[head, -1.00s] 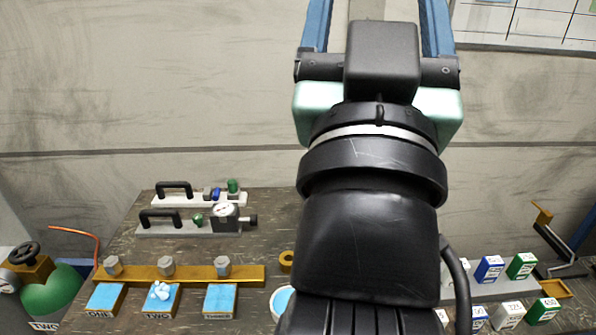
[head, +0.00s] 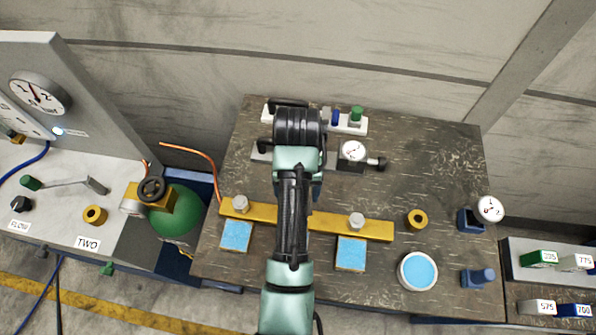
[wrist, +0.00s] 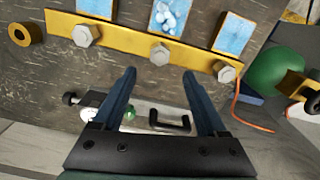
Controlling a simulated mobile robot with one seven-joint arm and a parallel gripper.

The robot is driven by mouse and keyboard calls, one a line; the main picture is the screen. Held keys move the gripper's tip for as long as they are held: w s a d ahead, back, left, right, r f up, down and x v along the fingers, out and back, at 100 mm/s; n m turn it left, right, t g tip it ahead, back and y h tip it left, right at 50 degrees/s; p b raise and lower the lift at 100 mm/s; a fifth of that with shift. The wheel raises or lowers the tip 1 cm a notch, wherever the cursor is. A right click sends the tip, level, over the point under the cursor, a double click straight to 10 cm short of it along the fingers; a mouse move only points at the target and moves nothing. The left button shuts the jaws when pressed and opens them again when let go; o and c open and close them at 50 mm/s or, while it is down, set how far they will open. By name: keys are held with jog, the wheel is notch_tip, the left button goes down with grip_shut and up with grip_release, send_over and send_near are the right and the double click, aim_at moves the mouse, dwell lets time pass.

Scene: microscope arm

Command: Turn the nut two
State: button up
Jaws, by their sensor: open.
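A yellow bar (head: 380,229) on the dark bench carries three grey hex nuts. In the wrist view, nut two (wrist: 160,54) is the middle one, beside the blue pad with pale blobs (wrist: 168,17). My gripper (wrist: 159,74) is open and empty, with nut two just beyond and between its blue fingertips, apart from them as far as I can tell. The outer nuts, one (head: 240,204) and three (head: 356,220), show in the head view. There my arm hides nut two, its pad and most of the gripper.
A black-handled plate (wrist: 150,124) lies under the gripper in the wrist view. A pressure gauge (head: 352,151), a brass ring (head: 417,219) and a round blue-topped dish (head: 418,271) share the bench. A green cylinder (head: 176,212) stands left of it.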

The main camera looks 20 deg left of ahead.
notch_tip(320, 180, down, 9)
jog(key=shift+f+p, duration=0.2)
jog(key=shift+p, duration=0.25)
jog(key=shift+c, duration=0.3)
grip_shut()
